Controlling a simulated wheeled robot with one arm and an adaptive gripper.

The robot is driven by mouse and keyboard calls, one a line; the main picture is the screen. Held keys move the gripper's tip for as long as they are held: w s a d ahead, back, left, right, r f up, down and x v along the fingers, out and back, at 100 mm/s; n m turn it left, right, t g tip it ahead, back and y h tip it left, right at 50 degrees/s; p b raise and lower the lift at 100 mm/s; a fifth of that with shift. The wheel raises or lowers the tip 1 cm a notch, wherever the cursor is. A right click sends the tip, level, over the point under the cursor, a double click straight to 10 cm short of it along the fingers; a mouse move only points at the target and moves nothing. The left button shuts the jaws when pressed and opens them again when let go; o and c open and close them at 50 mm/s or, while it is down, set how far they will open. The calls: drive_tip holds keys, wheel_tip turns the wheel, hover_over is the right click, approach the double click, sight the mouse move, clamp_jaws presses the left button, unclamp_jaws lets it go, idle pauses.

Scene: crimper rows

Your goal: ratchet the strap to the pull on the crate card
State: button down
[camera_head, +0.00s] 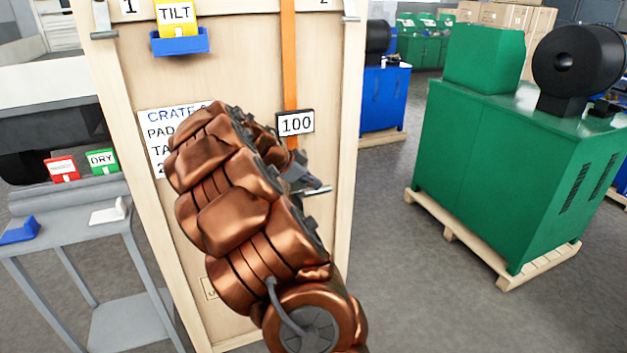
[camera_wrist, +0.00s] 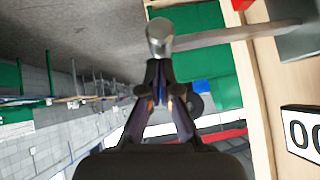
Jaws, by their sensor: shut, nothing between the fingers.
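The wooden crate (camera_head: 235,75) stands upright with an orange strap (camera_head: 289,60) down its front. A display (camera_head: 295,123) on the strap reads 100; part of it shows in the wrist view (camera_wrist: 302,133). The ratchet (camera_head: 295,172) is mostly hidden behind my arm. In the wrist view a metal lever (camera_wrist: 225,36) sticks out from the crate side, with a round end. My gripper (camera_wrist: 160,68) is shut and empty, its tips at that end; I cannot tell whether they touch.
A yellow TILT card (camera_head: 175,17) sits in a blue holder (camera_head: 181,42) on the crate. A grey stand (camera_head: 60,215) with red and green DRY cards is at left. A green machine (camera_head: 510,165) on a pallet is at right. Open floor (camera_head: 400,270) lies between.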

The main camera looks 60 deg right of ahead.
drive_tip(key=shift+f+b, duration=0.15)
drive_tip(key=shift+b, duration=0.3)
drive_tip(key=f+b, duration=0.1)
drive_tip(key=b, duration=0.2)
drive_tip(key=f+t+b, duration=0.1)
drive_tip(key=b, duration=0.2)
drive_tip(key=f+m+b, duration=0.1)
drive_tip(key=b, duration=0.3)
drive_tip(key=shift+s+a+f+h, duration=0.15)
drive_tip(key=shift+s+f+h, duration=0.15)
drive_tip(key=shift+f+h, duration=0.1)
wheel_tip(320, 180, down, 9)
drive_tip(key=w+d+m+t+h+b, duration=0.1)
drive_tip(key=w+m+t+h+b, duration=0.1)
drive_tip(key=b, duration=2.1)
drive_tip(key=shift+d+r+m+t+h, duration=0.2)
drive_tip(key=shift+m+t+h, duration=0.4)
drive_tip(key=shift+t+h, duration=0.45)
drive_tip(key=shift+w+f+b, duration=0.1)
drive_tip(key=shift+w+b, duration=0.05)
drive_tip(key=shift+b, duration=0.15)
approach(314, 195)
drive_tip(key=f, duration=0.5)
drive_tip(key=shift+s+a+f, duration=0.25)
drive_tip(key=shift+s+f, duration=0.05)
drive_tip(key=shift+s, duration=0.05)
